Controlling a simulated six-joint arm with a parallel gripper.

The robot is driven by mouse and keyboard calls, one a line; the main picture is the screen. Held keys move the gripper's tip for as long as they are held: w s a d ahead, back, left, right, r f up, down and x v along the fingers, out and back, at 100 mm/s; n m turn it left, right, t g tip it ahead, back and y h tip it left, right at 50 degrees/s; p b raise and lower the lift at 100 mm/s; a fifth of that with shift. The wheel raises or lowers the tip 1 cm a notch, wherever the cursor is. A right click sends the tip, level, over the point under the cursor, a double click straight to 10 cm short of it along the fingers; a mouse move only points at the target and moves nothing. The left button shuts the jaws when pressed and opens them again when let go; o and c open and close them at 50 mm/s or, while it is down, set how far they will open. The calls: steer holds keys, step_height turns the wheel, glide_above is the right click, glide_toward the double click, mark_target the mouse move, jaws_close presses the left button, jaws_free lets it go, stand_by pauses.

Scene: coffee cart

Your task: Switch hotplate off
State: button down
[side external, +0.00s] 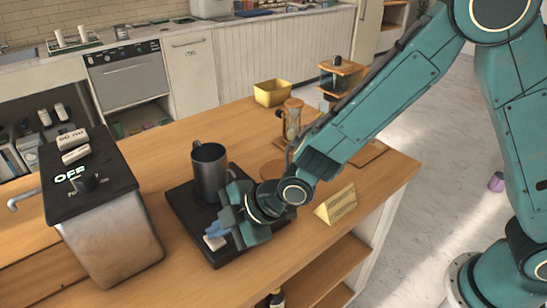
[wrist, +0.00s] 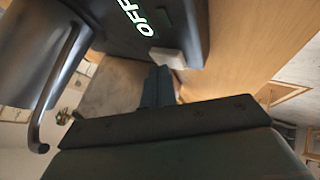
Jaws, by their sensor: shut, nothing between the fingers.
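The black hotplate (side external: 185,221) lies on the wooden counter, with a dark grey mug (side external: 208,180) standing on it. A small white switch (side external: 214,243) is at its front edge. My gripper (side external: 222,236) is shut and empty, low over that edge beside the switch. In the wrist view, the shut fingertips (wrist: 158,72) are close to the white switch (wrist: 169,58); I cannot tell whether they touch. A glowing OFF label (wrist: 137,17) shows on the dark hotplate (wrist: 188,22) near the switch. The mug (wrist: 35,45) and its handle are at upper left.
A metal box with a black top (side external: 108,225), a knob and its own OFF label stands left of the hotplate. A yellow wedge sign (side external: 336,205) is to the right. An hourglass (side external: 292,120) and a yellow bin (side external: 272,93) stand behind.

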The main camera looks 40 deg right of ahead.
mark_target(220, 239)
steer(key=shift+r, duration=0.95)
step_height(220, 239, up, 6)
stand_by(0.8)
